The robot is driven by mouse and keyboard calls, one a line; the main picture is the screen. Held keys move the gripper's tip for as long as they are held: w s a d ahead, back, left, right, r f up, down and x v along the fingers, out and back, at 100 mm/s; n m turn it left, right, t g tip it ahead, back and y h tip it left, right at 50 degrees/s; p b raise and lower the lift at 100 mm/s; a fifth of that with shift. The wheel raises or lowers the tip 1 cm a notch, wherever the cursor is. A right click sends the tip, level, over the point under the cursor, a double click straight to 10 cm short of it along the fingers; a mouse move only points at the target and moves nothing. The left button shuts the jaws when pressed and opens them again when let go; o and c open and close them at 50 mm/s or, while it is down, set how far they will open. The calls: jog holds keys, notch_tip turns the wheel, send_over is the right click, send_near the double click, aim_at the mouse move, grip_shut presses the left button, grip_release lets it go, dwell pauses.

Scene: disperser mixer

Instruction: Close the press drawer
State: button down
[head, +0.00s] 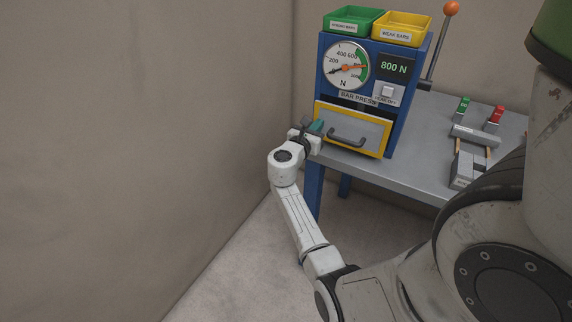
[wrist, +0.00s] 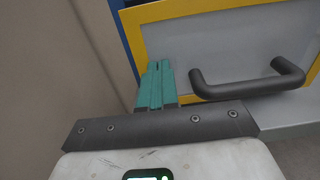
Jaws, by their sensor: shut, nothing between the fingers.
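The press drawer has a grey front panel (head: 360,127) in a yellow frame, with a dark bar handle (head: 347,139). A dark strip shows above the frame; I cannot tell how far the drawer stands out. In the wrist view the panel (wrist: 215,45) and handle (wrist: 250,84) show close up. My gripper (head: 318,126) is at the left end of the drawer front, left of the handle.
The blue bar press (head: 398,110) stands on a grey table (head: 405,175). Green (head: 350,22) and yellow (head: 402,28) trays sit on top. A lever with an orange knob (head: 451,8) rises at its right. Green- and red-ended items (head: 478,132) lie right. A wall (head: 150,130) is close on the left.

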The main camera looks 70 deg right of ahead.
jog(key=x, duration=0.3)
jog(key=shift+s+d+b, duration=0.1)
jog(key=shift+d+b, duration=0.25)
jog(key=shift+b, duration=0.05)
jog(key=shift+r, duration=0.1)
